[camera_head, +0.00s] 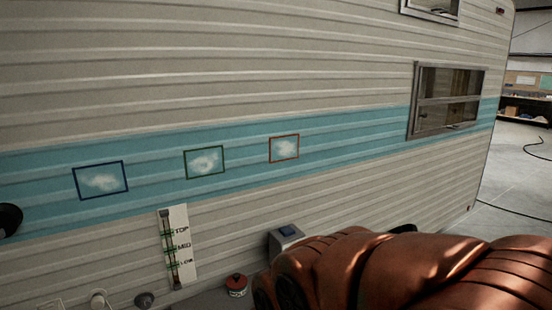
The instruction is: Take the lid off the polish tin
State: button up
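A small round tin (236,287) stands at the bottom middle of the head view, close to the camper wall. It has a red and dark top and a pale band on its side, and appears to be the polish tin. Its top looks covered, but the lid is too small to make out clearly. My copper-coloured arm fills the lower right, just right of the tin. My gripper cannot be made out in this view, so its distance from the tin and its state do not show.
The camper wall (330,75) has a blue stripe with three framed cloudy patches (101,181). A TOP/MID gauge strip (178,246) hangs below them. A grey box (286,238) stands behind the tin. Small round items (144,300) lie left. Open floor (515,185) shows far right.

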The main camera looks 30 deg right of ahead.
aim_at(237, 282)
jog(key=z, duration=0.1)
jog(key=k, duration=0.4)
jog(key=u, duration=0.95)
jog(key=i, duration=1.6)
jog(key=z, duration=0.8)
